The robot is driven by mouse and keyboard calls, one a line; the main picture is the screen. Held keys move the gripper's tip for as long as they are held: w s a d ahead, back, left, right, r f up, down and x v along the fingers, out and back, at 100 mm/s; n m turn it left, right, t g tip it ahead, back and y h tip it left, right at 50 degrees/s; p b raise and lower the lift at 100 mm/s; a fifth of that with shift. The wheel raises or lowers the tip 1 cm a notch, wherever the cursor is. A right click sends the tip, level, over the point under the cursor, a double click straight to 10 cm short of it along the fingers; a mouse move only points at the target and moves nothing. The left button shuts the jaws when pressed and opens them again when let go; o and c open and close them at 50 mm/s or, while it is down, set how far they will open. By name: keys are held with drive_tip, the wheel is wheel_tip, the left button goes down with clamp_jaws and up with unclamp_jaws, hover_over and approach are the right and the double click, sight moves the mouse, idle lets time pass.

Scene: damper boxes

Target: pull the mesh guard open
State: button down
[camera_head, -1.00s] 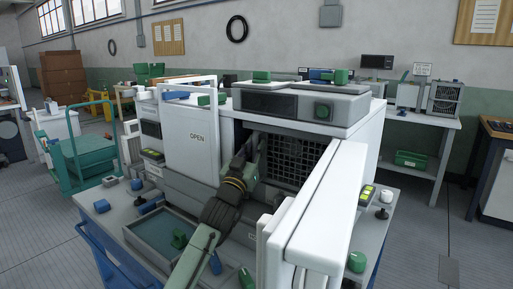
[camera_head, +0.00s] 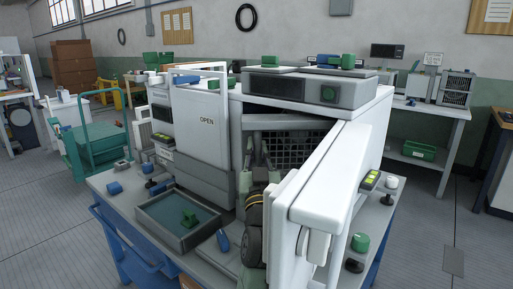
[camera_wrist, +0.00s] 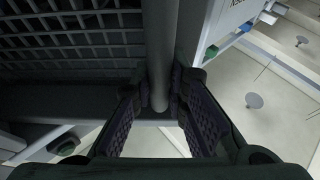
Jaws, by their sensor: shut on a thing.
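The mesh guard (camera_head: 303,150) is a dark grid inside the opening of the white machine. It also fills the upper left of the wrist view (camera_wrist: 75,42). A round grey upright bar (camera_wrist: 161,50) stands beside the grid. My gripper (camera_head: 257,143) is at the left part of the opening, in front of the guard. In the wrist view my gripper (camera_wrist: 161,100) has its dark ribbed fingers on both sides of the bar's lower end, shut on it. The white door in front and my own wrist hide the guard's lower part.
A thick white door (camera_head: 315,185) stands open just right of my arm. A white panel marked OPEN (camera_head: 203,120) is left of the opening. A grey tray (camera_head: 165,215) and a blue-handled tool (camera_head: 223,240) lie on the bench front. Small knobs stand at right.

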drive_tip(key=shift+s+d, duration=0.2)
drive_tip(key=shift+s, duration=0.5)
drive_tip(key=c, duration=1.6)
unclamp_jaws()
drive_tip(key=shift+o, duration=0.2)
